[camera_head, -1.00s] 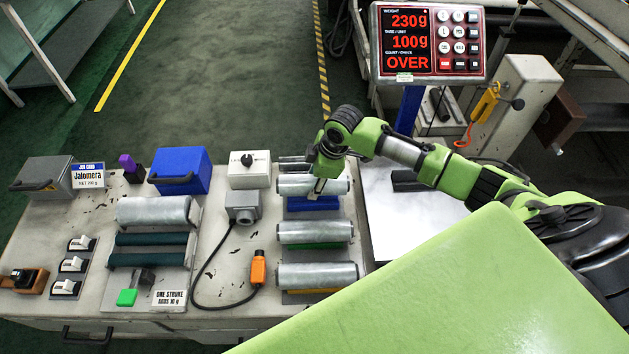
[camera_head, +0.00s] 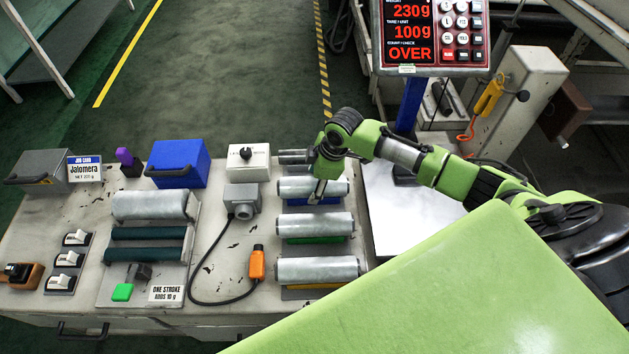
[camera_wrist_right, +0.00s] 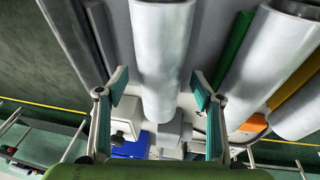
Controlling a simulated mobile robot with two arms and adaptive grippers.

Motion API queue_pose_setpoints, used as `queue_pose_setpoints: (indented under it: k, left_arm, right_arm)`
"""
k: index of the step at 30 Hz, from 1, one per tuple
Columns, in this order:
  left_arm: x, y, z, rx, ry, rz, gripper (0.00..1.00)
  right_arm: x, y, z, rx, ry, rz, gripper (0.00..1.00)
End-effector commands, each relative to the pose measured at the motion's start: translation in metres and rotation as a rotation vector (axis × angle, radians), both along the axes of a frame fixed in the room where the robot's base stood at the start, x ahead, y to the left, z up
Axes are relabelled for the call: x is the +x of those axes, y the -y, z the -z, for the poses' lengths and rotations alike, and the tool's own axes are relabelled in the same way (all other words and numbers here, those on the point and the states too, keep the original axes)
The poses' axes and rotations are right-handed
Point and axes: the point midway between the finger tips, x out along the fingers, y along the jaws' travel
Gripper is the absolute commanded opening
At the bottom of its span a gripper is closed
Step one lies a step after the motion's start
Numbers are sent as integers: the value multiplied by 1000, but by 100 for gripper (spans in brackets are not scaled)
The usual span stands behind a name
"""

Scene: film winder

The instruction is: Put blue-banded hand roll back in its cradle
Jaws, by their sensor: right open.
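The blue-banded hand roll (camera_head: 333,188), a pale silver-grey cylinder, lies level at the top of the column of rolls. It sits low over its blue cradle (camera_head: 322,202), which shows as a thin strip under it and appears to bear it. The blue band itself does not show. My left gripper is not in view.
Two more rolls lie in front, one over a green cradle (camera_head: 318,241) and one over a yellow cradle (camera_head: 322,287). A grey roller unit (camera_head: 155,205) stands left, with an orange pendant (camera_head: 257,263) between. The scale plate (camera_head: 400,225) at right is bare; its display (camera_head: 409,30) reads 230 g, OVER.

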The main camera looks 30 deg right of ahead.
Motion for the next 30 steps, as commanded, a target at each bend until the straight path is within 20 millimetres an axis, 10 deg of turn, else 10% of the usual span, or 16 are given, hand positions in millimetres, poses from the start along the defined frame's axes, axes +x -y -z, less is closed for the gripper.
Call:
queue_pose_setpoints:
  k: [21,30]
  left_arm:
    - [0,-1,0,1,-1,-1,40]
    - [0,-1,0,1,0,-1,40]
  right_arm:
    - [-25,16,-105,-1,3,0,61]
    - [-28,17,-116,1,0,0,61]
